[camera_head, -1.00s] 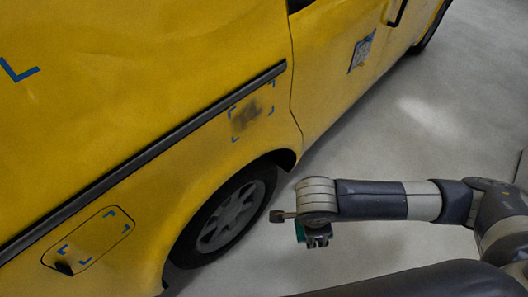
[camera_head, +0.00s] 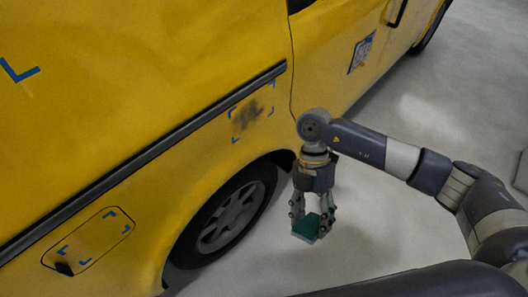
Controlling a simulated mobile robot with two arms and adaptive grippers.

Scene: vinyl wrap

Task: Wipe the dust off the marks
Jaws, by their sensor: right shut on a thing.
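The yellow van's side fills the left and middle. A dark dusty smudge (camera_head: 246,115) lies inside blue corner marks (camera_head: 236,139) above the rear wheel. My right gripper (camera_head: 312,224) points down, shut on a green block-like pad (camera_head: 307,228), in front of the wheel and apart from the van. My left gripper is not in view.
The rear wheel (camera_head: 230,217) and a dark side rail (camera_head: 150,158) are on the van. A blue and white sticker (camera_head: 361,53) is on the door. Another blue corner mark (camera_head: 18,70) is at the upper left. Grey floor (camera_head: 420,110) is clear at the right.

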